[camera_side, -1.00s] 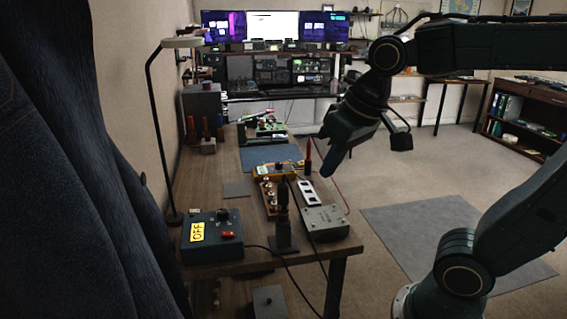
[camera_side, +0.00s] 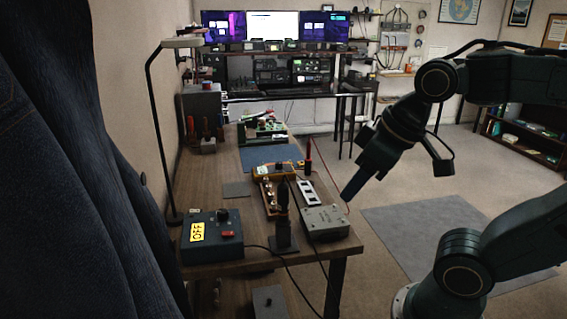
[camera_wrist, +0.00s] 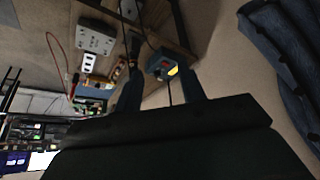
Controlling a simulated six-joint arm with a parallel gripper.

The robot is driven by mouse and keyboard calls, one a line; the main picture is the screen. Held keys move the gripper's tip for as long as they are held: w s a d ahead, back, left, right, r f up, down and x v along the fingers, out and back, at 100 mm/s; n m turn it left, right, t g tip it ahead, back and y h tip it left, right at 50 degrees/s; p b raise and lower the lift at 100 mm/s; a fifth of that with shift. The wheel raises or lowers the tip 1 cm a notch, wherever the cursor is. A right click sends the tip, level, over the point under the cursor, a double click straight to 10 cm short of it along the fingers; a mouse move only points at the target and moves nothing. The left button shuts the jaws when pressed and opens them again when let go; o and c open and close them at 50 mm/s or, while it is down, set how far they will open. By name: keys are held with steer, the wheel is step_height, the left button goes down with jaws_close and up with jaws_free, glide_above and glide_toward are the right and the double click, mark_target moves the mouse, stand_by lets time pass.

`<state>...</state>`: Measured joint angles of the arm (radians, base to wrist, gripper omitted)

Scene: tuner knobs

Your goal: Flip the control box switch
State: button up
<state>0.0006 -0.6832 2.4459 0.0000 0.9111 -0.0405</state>
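The control box (camera_side: 212,250) is a dark blue-grey box at the near end of the wooden bench, left of centre in the side view. It has a yellow OFF label (camera_side: 197,232), a red switch (camera_side: 228,234) and a dark knob (camera_side: 222,214) on top. The switch's exact tilt is too small to tell. My gripper (camera_side: 352,190) is in the air off the bench's right edge, well apart from the box. In the wrist view its two fingers (camera_wrist: 160,76) are spread with nothing between them. The box (camera_wrist: 158,63) shows beyond them.
A grey metal box (camera_side: 326,222) and a dark upright tool on a stand (camera_side: 283,235) stand right of the control box. A lamp (camera_side: 160,130) rises at the bench's left edge. A red wire (camera_side: 330,175) hangs near the gripper.

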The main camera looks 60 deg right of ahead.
steer(key=w+r+n+g, duration=0.1)
steer(key=w+r+n, duration=0.1)
steer(key=w, duration=0.6)
steer(key=n+g, duration=0.4)
steer(key=n, duration=0.3)
glide_above(229, 233)
step_height(229, 233, down, 14)
steer(key=shift+r, duration=0.2)
steer(key=shift+f, duration=0.1)
step_height(229, 233, down, 14)
steer(key=shift+r, duration=0.2)
